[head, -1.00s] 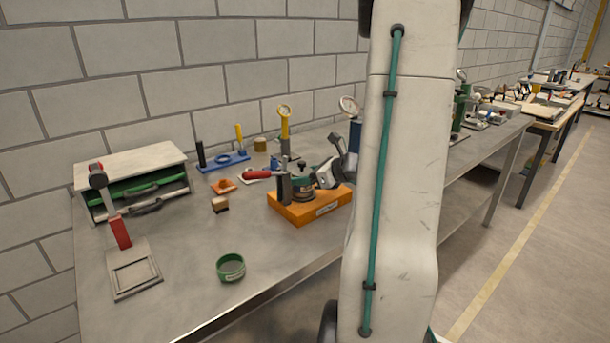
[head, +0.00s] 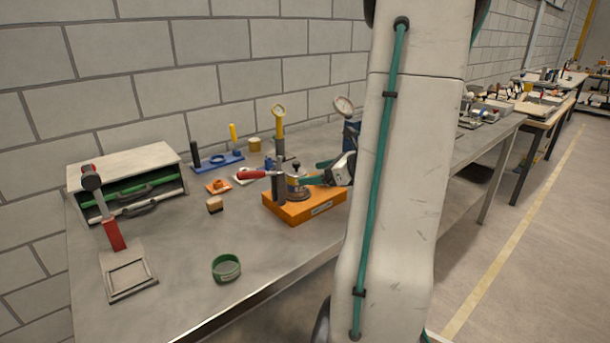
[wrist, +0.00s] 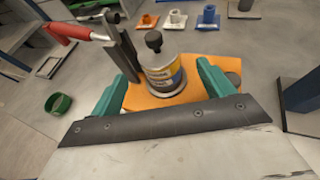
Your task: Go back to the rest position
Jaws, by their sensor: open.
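My gripper (head: 314,172) shows in the head view at the orange block, to the right of the small pot. Its teal fingers are apart and clear of the pot. In the wrist view my gripper (wrist: 162,85) is open, its fingers toward either side of the pot (wrist: 162,70), which has a yellow and white label and a dark knob. The pot stands upright on the orange block (head: 306,211) beside a dark post with a red handle (head: 252,175). My own arm hides part of the bench in the head view.
A metal bench (head: 190,290) runs along a block wall. A green ring (head: 226,268), a drawer cabinet (head: 128,180), a red-handled stand (head: 127,279), a small brown block (head: 215,204) and a blue rack (head: 217,162) stand left. The front left bench is mostly bare.

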